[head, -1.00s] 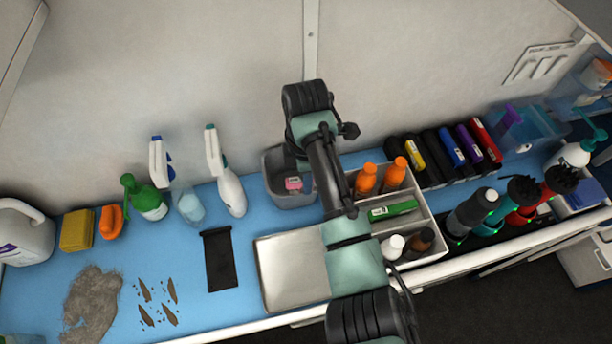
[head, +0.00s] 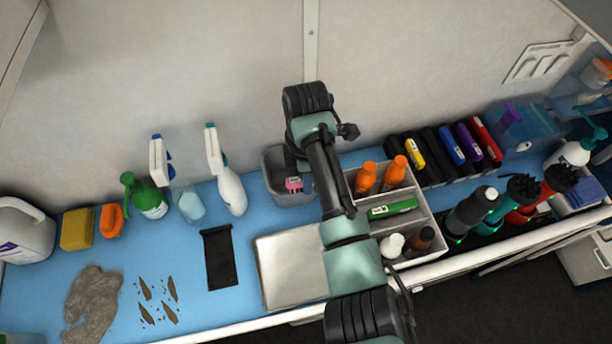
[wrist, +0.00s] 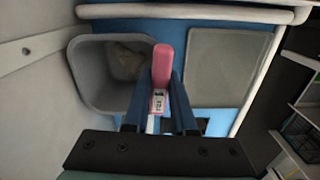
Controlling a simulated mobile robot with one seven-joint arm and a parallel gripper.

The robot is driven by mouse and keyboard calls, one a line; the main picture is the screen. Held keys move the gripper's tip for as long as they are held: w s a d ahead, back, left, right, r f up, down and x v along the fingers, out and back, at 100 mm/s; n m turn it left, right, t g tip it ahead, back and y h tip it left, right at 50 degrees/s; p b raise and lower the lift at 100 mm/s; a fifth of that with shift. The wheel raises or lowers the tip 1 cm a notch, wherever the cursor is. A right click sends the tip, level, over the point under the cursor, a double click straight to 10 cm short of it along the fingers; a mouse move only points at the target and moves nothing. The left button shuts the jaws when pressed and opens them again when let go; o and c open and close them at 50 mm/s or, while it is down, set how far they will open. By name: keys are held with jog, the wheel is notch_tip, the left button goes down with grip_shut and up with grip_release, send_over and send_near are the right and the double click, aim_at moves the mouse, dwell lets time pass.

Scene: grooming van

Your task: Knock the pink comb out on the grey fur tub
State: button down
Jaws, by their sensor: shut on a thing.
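The pink comb (wrist: 161,72) is held between the two fingers of my gripper (wrist: 160,110) in the wrist view, with a small white label on it. In the head view the comb's pink end (head: 294,185) shows in front of the tub, and my gripper is mostly hidden behind my arm. The grey fur tub (head: 290,198) stands on the blue counter against the wall. In the wrist view the tub (wrist: 86,88) is open at the left, with a clump of fur (wrist: 126,62) inside. The comb overlaps the tub's right rim there; I cannot tell whether they touch.
A flat metal tray (head: 290,265) lies in front of the tub. A divided caddy (head: 420,215) with bottles stands to its right, and a white spray bottle (head: 231,185) to its left. A fur pile (head: 94,305) lies at the counter's left.

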dwell(0.5)
jog(key=shift+r+p, duration=1)
jog(key=shift+p, duration=0.1)
jog(key=shift+f+b, duration=0.4)
jog(key=shift+f, duration=0.7)
dwell(0.9)
jog(key=shift+r+p, duration=2.9)
jog(key=shift+r, duration=0.2)
